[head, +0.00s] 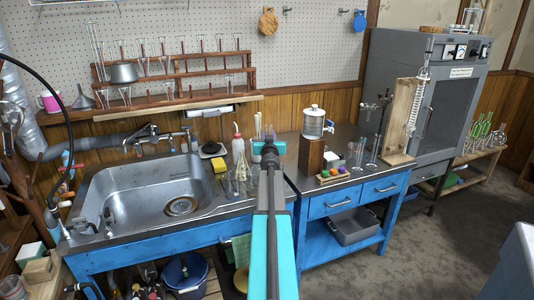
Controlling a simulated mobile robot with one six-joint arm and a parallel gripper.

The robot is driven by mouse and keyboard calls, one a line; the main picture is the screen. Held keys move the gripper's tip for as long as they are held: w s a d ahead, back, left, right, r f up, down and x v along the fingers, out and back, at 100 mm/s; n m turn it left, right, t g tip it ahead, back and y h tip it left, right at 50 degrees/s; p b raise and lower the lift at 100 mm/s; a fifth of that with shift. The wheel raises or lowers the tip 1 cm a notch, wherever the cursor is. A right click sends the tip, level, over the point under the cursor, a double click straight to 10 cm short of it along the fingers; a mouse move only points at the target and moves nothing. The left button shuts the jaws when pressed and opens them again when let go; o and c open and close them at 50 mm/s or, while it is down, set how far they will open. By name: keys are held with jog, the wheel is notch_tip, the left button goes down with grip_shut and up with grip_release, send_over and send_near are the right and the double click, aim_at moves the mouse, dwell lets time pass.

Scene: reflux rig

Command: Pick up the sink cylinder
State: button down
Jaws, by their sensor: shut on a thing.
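My arm reaches forward from the bottom of the head view to the counter just right of the sink. My gripper (268,147) is at its far end, seen from behind, and its fingertips are hidden. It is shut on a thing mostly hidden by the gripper. A thin clear glass piece (258,124) shows just above the gripper and looks like the top of the sink cylinder. I cannot tell whether its base touches the counter. The steel sink (120,198) lies to the left.
Clear glassware (240,178), a white wash bottle (238,150) and a yellow sponge (219,165) stand close left of my gripper. A wooden block (311,157) bearing a metal-and-glass vessel (313,122) stands close right. A rack of coloured stoppers (333,174) is in front of it.

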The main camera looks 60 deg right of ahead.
jog(key=shift+r, duration=0.15)
notch_tip(320, 180, up, 10)
jog(key=p, duration=1)
dwell(0.4)
dwell(0.3)
